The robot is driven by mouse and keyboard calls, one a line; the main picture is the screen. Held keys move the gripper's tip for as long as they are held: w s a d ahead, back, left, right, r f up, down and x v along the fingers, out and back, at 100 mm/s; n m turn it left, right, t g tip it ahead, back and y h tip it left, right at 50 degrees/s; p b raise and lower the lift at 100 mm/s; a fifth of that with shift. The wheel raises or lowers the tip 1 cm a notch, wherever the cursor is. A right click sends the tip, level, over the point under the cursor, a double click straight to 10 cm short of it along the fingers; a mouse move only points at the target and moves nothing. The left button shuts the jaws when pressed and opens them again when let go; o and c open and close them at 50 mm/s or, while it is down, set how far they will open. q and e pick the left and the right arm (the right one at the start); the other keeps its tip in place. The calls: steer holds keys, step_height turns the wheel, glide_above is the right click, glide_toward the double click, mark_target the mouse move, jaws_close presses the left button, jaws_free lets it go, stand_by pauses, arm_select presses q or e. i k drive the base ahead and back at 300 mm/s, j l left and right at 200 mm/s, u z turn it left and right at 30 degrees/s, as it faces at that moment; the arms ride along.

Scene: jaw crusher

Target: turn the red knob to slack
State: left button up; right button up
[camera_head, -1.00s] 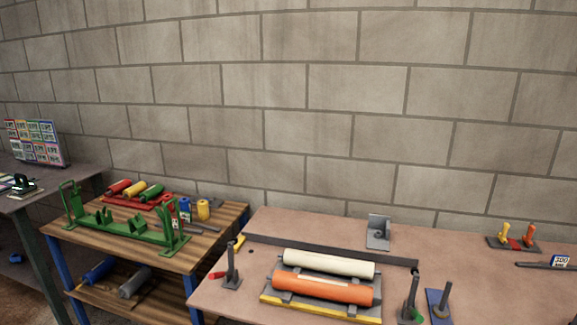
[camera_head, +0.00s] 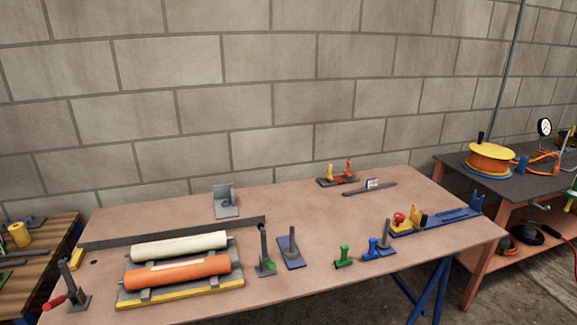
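A small round red knob (camera_head: 399,218) sits on top of a yellow block on a blue rail fixture (camera_head: 436,220) at the right end of the brown table. Another red handle (camera_head: 53,303) sticks out low from a grey post stand (camera_head: 73,287) at the table's front left corner. I cannot tell whether either is at slack, as no marking is readable. Neither of my grippers shows in the head view.
The brown table (camera_head: 300,217) holds an orange roller (camera_head: 178,271), a white roller (camera_head: 180,246), several small stands and a grey bracket (camera_head: 226,201). A dark table (camera_head: 470,178) with a yellow-orange drum (camera_head: 491,157) stands right; a wooden bench (camera_head: 62,232) stands left. Bare tabletop lies mid-table.

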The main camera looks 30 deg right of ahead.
mark_target(398, 218)
steer(key=z, duration=1.9)
